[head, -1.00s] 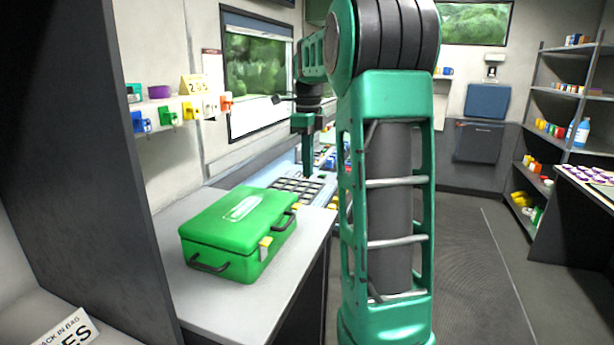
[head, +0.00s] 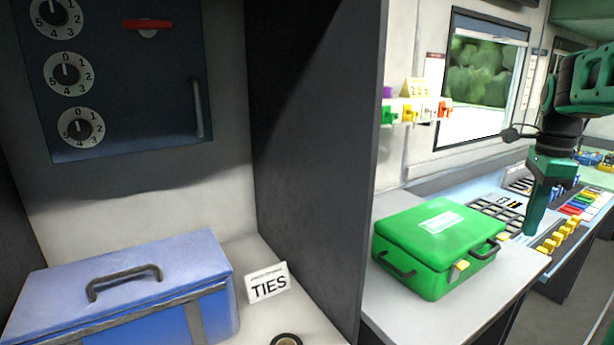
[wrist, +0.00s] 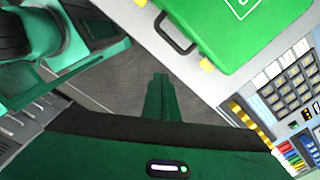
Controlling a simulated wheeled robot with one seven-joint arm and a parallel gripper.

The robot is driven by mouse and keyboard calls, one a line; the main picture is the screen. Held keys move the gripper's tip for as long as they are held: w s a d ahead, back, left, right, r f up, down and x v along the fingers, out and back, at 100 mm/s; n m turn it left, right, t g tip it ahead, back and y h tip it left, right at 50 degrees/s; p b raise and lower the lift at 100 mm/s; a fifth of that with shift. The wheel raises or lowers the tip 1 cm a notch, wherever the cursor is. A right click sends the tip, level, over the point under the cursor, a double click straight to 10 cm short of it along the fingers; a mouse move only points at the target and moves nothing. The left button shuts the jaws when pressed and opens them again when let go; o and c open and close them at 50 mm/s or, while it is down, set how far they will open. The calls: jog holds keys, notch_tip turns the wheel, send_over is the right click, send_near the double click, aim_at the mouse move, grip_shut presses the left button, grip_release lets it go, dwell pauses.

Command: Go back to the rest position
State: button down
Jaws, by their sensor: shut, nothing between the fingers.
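My gripper (head: 533,228) is at the right of the head view, pointing down, with its fingers together and nothing between them. It hangs in front of the console, to the right of a closed green case (head: 425,240) on the grey counter, apart from it in the picture. In the wrist view my gripper's closed fingers (wrist: 161,98) show over the dark floor. The green case (wrist: 225,35) is at the top there, with its black handle facing the fingers.
A control console (head: 590,205) with coloured keys lies behind my gripper. A dark partition (head: 315,150) stands left of the counter. Left of it are a blue box (head: 120,285), a TIES sign (head: 267,283) and a dial cabinet (head: 150,80). Open floor (wrist: 120,75) lies below my gripper.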

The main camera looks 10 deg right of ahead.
jog(key=s+a+f+n, duration=0.6)
jog(key=s+n, duration=0.3)
jog(key=s, duration=0.1)
jog(key=s+a+f+n, duration=0.6)
jog(key=s+f+n, duration=0.1)
jog(key=s+n, duration=0.2)
jog(key=shift+s+f, duration=0.15)
jog(key=shift+s, duration=0.2)
